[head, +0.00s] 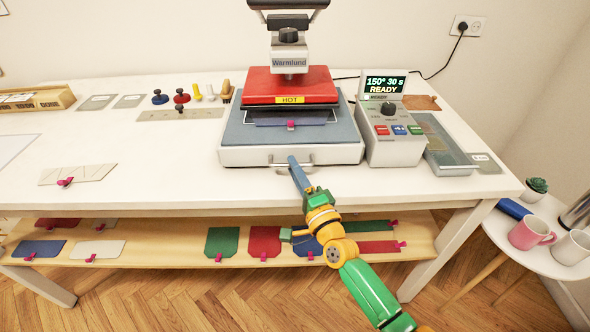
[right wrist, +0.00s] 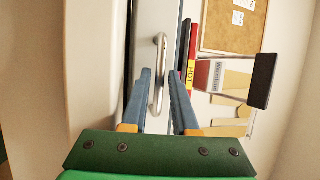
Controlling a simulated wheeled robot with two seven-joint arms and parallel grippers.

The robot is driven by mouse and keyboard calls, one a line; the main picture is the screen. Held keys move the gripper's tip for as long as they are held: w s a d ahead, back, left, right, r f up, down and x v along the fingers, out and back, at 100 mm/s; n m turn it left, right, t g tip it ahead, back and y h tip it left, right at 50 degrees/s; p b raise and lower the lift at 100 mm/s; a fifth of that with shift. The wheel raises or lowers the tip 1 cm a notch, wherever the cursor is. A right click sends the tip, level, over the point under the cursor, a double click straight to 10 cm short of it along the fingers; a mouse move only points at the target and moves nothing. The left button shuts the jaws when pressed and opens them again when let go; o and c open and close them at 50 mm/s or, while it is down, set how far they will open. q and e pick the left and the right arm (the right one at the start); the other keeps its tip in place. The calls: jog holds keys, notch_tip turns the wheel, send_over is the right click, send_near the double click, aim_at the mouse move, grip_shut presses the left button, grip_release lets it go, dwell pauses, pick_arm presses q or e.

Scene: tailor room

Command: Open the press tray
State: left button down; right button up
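The heat press has a red upper plate (head: 290,85) marked HOT, raised above a grey-blue lower bed (head: 240,134). A dark blue piece with a pink clip (head: 291,124) lies on that bed. The tray's metal handle (head: 309,160) is on the press's white front; it also shows in the right wrist view (right wrist: 159,68). My right gripper (head: 292,160) is at the handle, with its blue fingers (right wrist: 160,78) open on either side of the bar. I cannot tell whether a finger touches it. My left gripper is not in view.
A control box (head: 391,125) reading "150° 30 s READY" stands right of the press, beside a grey bin (head: 447,158). Stamps and a clipped white piece (head: 78,174) lie to the left. A lower shelf (head: 145,245) holds coloured clipped pieces below my right arm.

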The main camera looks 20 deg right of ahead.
jog(key=shift+c, duration=0.2)
grip_shut()
dwell(1.1)
